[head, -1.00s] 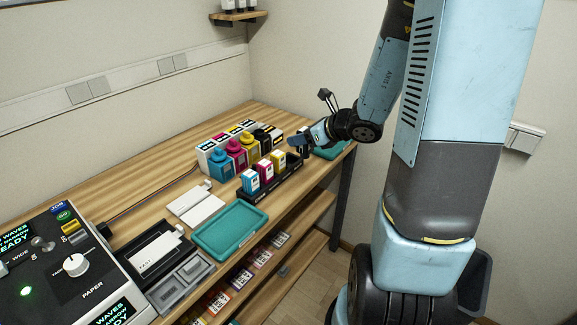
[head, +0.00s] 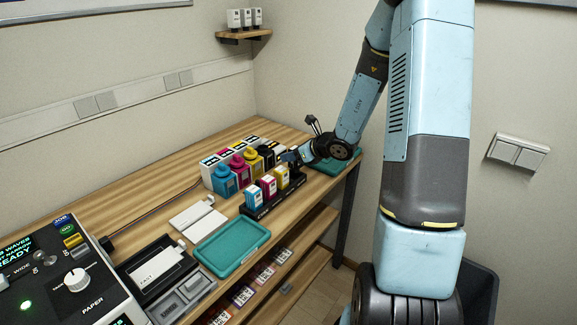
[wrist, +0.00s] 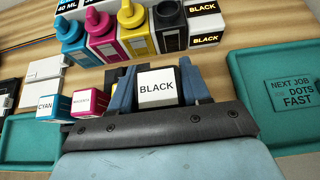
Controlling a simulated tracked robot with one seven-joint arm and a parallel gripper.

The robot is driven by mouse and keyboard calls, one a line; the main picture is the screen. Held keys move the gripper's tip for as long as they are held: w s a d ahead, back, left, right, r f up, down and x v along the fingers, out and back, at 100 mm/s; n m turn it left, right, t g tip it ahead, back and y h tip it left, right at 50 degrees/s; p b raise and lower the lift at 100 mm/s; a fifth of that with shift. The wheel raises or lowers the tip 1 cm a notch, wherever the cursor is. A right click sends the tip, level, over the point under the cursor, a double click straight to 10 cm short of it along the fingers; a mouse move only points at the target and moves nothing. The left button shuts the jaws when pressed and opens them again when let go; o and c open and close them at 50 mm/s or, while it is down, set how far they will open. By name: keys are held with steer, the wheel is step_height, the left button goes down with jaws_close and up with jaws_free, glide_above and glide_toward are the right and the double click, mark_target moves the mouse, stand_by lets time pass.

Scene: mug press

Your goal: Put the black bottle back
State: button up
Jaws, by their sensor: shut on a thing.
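In the wrist view, my gripper (wrist: 157,82) is shut on a small block with a white top marked BLACK (wrist: 156,88), one finger on each side. Its lower part is hidden, so I cannot tell whether it touches anything below. A black bottle (wrist: 170,14) stands just beyond it, at the right end of the bottle row; it also shows in the head view (head: 266,155). The yellow (wrist: 132,22), magenta (wrist: 100,28) and cyan (wrist: 72,34) bottles stand to its left. In the head view, my gripper (head: 290,157) is beside the black rack (head: 262,211).
The rack holds cyan (head: 253,197), magenta (head: 268,187) and yellow (head: 282,177) blocks. Boxes, one marked BLACK (wrist: 206,38), stand behind and beside the bottles. Teal trays lie at front (head: 232,247) and far right (wrist: 245,85). A machine (head: 65,265) stands at left.

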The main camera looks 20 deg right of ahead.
mark_target(290, 165)
steer(key=shift+w+f, duration=0.6)
steer(key=shift+f, duration=0.2)
steer(key=shift+w+f, duration=0.55)
steer(key=shift+f, duration=1.55)
steer(key=shift+f, duration=0.1)
steer(key=o, duration=1)
